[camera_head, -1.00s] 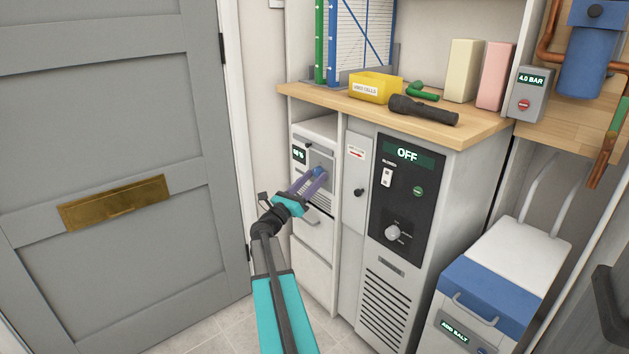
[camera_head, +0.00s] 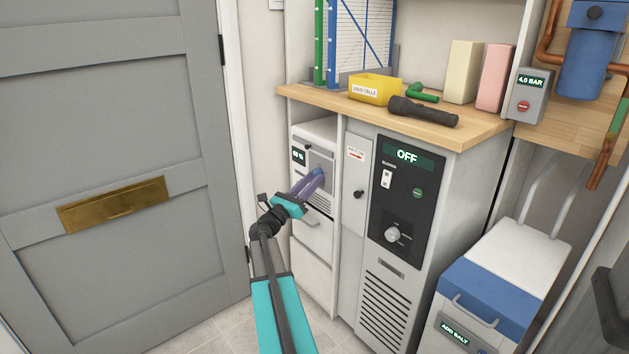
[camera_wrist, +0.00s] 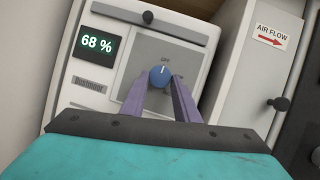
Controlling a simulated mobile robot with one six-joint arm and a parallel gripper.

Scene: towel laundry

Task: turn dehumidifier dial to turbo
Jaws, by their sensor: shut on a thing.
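The dehumidifier (camera_head: 320,135) is the white unit under the left end of the wooden counter. Its small screen reads 68 % in the wrist view (camera_wrist: 96,46). Its round blue dial (camera_wrist: 160,75) sits on a grey panel (camera_wrist: 185,50), with its white mark pointing up toward the label OFF. My gripper (camera_head: 319,173) is at the panel, its purple fingers shut on the dial, one on each side. The fingers hide the lower part of the panel, including any other labels there.
A taller cabinet (camera_head: 408,205) with an OFF screen and a grey knob stands to the right, past a narrow panel marked AIR FLOW (camera_wrist: 271,36). A grey door (camera_head: 110,120) is on the left. A torch (camera_head: 422,112) and yellow box (camera_head: 374,88) lie on the counter (camera_head: 470,128).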

